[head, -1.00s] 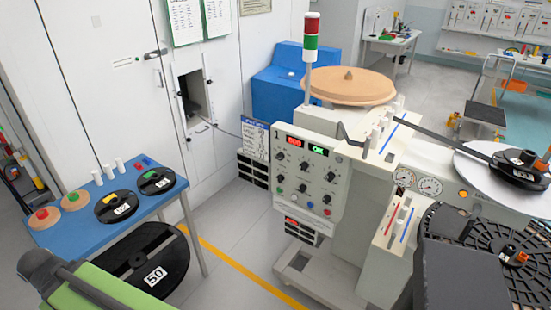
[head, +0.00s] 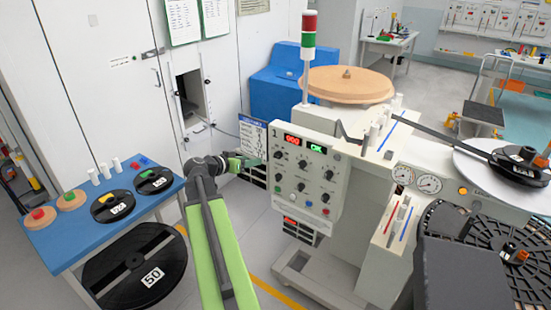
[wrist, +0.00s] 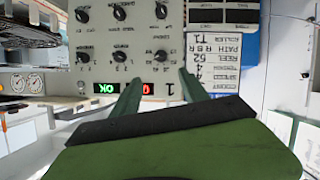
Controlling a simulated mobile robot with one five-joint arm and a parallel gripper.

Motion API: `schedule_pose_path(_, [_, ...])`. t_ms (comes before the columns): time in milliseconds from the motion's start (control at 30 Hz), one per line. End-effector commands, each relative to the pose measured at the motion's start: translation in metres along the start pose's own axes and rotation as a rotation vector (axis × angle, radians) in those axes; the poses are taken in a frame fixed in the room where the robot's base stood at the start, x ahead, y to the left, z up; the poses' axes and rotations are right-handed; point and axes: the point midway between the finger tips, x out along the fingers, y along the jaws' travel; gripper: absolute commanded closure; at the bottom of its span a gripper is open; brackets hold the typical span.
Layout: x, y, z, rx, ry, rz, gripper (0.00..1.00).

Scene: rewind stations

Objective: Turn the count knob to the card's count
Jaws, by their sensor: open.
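The cream control panel (head: 296,212) carries several dark knobs (head: 302,187), a red display (head: 292,141) and a green "OK" display (head: 316,148). The knobs (wrist: 119,56) show upside down in the wrist view; which one is the count knob I cannot tell. The white card (head: 253,137) hangs left of the panel; it also shows inverted in the wrist view (wrist: 209,62), its lines of small print hard to read for certain. My gripper (head: 250,161) is open, left of the panel in the head view. In the wrist view its green fingers (wrist: 160,88) point at the panel, empty, apart from the knobs.
A blue table (head: 150,206) with reels and small pegs stands at left, a large black reel (head: 120,272) below it. A signal tower (head: 308,50) rises behind the panel. Gauges (head: 415,179) and a black spoked disc (head: 500,245) are to its right.

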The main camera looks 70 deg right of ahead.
Motion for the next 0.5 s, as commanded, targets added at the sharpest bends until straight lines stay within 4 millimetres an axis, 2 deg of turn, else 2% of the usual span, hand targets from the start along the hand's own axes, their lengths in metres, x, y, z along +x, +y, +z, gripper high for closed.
schedule_pose_path(500, [0.128,-0.002,0.004,-0.001,-0.002,0.003,0.48])
